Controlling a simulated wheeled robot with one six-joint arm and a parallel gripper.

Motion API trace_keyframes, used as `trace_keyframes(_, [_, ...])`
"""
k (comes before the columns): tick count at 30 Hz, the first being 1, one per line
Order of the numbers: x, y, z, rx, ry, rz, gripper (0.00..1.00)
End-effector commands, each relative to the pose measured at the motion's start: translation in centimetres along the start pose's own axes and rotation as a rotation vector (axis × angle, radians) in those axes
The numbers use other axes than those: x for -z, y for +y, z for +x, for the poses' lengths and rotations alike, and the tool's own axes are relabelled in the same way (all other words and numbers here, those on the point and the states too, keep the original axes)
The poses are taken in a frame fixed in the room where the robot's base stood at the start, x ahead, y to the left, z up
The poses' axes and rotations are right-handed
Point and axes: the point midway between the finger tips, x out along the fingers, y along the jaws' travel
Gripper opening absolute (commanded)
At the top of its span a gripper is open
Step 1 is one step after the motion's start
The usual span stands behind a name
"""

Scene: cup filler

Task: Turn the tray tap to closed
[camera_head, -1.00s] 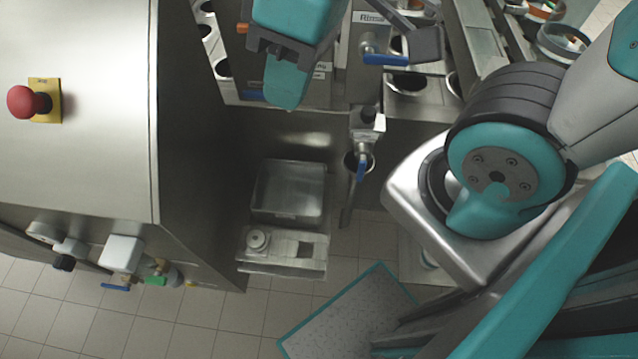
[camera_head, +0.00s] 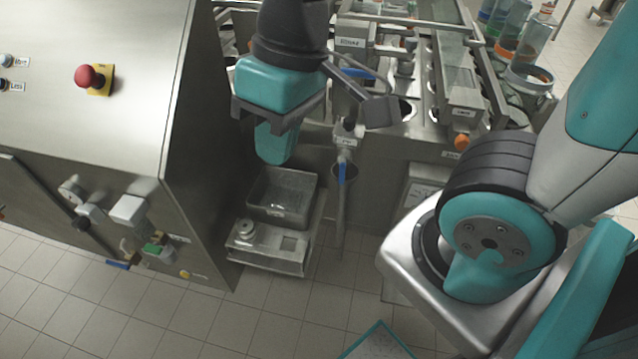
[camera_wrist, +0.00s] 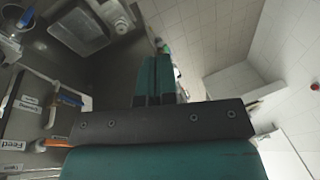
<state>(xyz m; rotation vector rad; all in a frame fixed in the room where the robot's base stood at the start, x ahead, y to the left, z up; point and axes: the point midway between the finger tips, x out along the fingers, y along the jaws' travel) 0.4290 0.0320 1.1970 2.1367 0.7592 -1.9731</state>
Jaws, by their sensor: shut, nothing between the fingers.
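The tap I take for the tray tap (camera_head: 346,141) stands right of my gripper in the head view, with a small label too small to read. Its blue handle (camera_head: 342,172) points down, over a funnel-topped drain pipe (camera_head: 340,215). A blue handle (camera_wrist: 26,17) by a round funnel shows at the upper left of the wrist view, probably the same tap. My gripper (camera_head: 276,155) is left of the tap, apart from it, above the metal basin. In the wrist view the teal fingers of my gripper (camera_wrist: 155,60) are together and empty.
A metal basin (camera_head: 309,190) sits on a low stand below my gripper. A steel cabinet with a red button (camera_head: 89,77) is at left. Another blue-handled tap (camera_head: 360,73) is behind. Tiled floor is clear in front.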

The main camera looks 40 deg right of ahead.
Motion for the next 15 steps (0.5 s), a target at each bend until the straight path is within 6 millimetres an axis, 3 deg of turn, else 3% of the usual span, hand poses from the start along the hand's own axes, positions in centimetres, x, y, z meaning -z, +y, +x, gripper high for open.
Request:
trace_keyframes(1, [1.1,2.5,2.9,-0.061,-0.03,0.104,0.0])
trace_keyframes(6, [5.3,12.0,10.1,-0.385,-0.084,0.603,0.0])
trace_keyframes(9, [6.9,16.6,13.6,-0.593,-0.063,0.886,0.0])
trace_keyframes(12, [7.7,19.8,16.2,-0.773,-0.014,1.114,0.0])
trace_keyframes(15, [8.2,21.6,17.7,-0.901,0.043,1.27,0.0])
